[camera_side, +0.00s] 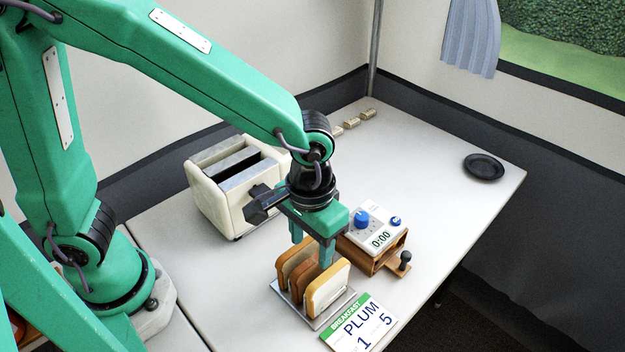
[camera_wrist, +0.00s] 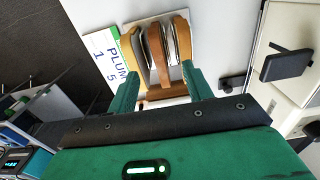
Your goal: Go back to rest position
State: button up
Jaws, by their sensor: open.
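My gripper (camera_side: 312,245) is open, with its green fingers pointing down over the bread rack. In the wrist view my gripper (camera_wrist: 160,90) shows its two fingers spread on either side of the bread. Several slices of bread (camera_side: 328,286) stand upright in the metal rack (camera_side: 313,321); the slices also show in the wrist view (camera_wrist: 157,50). The fingers are very close to the slices; I cannot tell whether they touch. Part of the rear slices is hidden behind the fingers in the side view.
A cream toaster (camera_side: 212,190) stands behind my gripper. A timer (camera_side: 378,228) reading 0:00 stands on a wooden box to the right. A card (camera_side: 360,325) marked PLUM lies in front. A dark plate (camera_side: 484,167) sits at the far right. The table's back right is mostly clear.

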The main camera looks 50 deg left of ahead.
jog(key=shift+r, duration=1)
jog(key=s+a+r+t, duration=0.2)
jog(key=a+r, duration=0.3)
jog(key=a, duration=0.5)
jog(key=s+a+r+t, duration=0.3)
jog(key=a+r, duration=0.2)
jog(key=a, duration=0.5)
jog(key=shift+a+r+t, duration=0.25)
jog(key=shift+t, duration=0.05)
jog(key=shift+s, duration=0.1)
dwell(0.4)
